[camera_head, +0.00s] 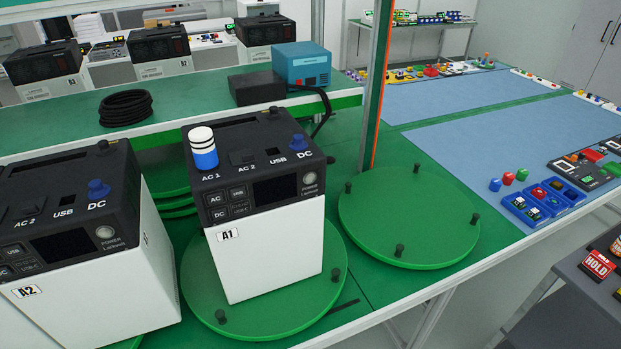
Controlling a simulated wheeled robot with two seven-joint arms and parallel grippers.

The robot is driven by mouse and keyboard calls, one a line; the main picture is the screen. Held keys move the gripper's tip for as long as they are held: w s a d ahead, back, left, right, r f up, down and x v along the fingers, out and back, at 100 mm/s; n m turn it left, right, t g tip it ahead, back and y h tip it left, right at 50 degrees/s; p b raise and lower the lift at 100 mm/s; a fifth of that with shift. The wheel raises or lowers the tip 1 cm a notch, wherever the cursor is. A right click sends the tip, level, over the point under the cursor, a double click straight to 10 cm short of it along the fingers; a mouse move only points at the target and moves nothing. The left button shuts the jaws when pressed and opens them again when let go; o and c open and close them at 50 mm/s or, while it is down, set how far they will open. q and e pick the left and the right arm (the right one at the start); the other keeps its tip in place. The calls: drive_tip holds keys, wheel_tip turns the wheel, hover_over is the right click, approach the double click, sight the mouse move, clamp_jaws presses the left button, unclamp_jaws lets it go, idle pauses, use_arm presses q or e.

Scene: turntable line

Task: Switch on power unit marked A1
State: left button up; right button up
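The power unit marked A1 (265,262) stands upright on a green turntable (205,305) in the middle of the view. It has a white body and a black top and panel. Its round grey power button (309,178) is at the right of the front panel, beside a dark display (275,190). A blue and white plug (203,148) stands at the AC 1 spot on its top, and a blue knob-like part (298,142) is by the DC label. Neither of my grippers is in view.
A similar unit marked A2 (95,295) stands close on the left. An empty green turntable (409,216) with black pegs is on the right. A teal box (302,64) and a coiled black cable (126,107) lie on the shelf behind. An orange-edged post (375,90) rises behind the turntables.

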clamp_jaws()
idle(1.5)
